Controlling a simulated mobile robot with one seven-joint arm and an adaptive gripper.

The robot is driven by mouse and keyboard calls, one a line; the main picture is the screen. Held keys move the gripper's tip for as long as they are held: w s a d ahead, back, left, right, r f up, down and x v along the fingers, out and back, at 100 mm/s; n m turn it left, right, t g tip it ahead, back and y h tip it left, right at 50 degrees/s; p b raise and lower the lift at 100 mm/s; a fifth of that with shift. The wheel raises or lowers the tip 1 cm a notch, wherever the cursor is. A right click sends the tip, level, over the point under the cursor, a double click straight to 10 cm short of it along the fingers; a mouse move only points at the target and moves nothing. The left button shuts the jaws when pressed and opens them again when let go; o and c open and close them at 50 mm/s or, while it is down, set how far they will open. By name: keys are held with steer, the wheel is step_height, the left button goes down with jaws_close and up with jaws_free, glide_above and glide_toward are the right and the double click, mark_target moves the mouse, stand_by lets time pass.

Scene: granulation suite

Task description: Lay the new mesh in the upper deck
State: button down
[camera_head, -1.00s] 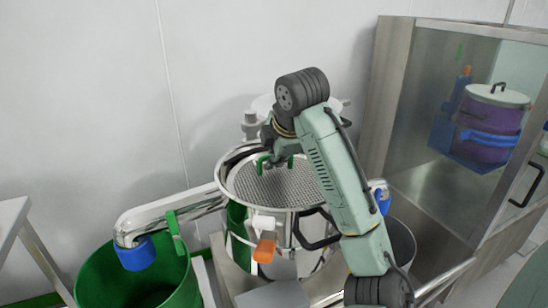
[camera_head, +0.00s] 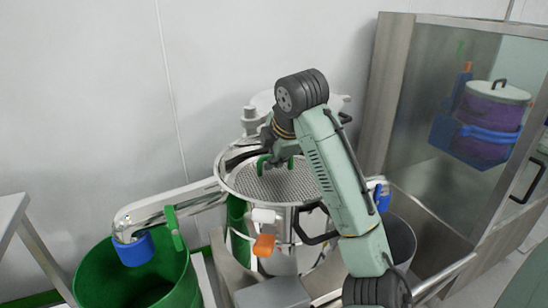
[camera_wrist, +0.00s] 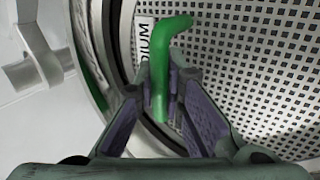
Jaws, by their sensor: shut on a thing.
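The mesh (camera_head: 270,187) is a round grey perforated screen. It appears at the top of the round steel sifter, inside or just over the upper deck's rim (camera_head: 222,180); I cannot tell whether it is fully seated. In the wrist view the mesh (camera_wrist: 250,70) fills the right side. A green bent handle (camera_wrist: 165,85) stands at its edge beside a white label ending in "DIUM" (camera_wrist: 146,42). My gripper (camera_wrist: 168,105) is shut on this handle, with a jaw on each side. In the head view my gripper (camera_head: 275,160) is over the back part of the mesh, partly hidden by my arm.
A steel spout (camera_head: 160,208) with a blue end hangs over a green bin (camera_head: 95,270) at the left. An orange-tipped clamp (camera_head: 264,244) is on the sifter's front. A glazed steel cabinet (camera_head: 400,90) at the right holds a purple pot (camera_head: 490,115).

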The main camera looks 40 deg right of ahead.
mark_target(281, 183)
steer(key=shift+f, duration=0.4)
steer(key=c, duration=1.6)
jaws_free()
steer(key=v, duration=0.8)
steer(key=shift+s, duration=0.15)
steer(key=shift+r, duration=0.2)
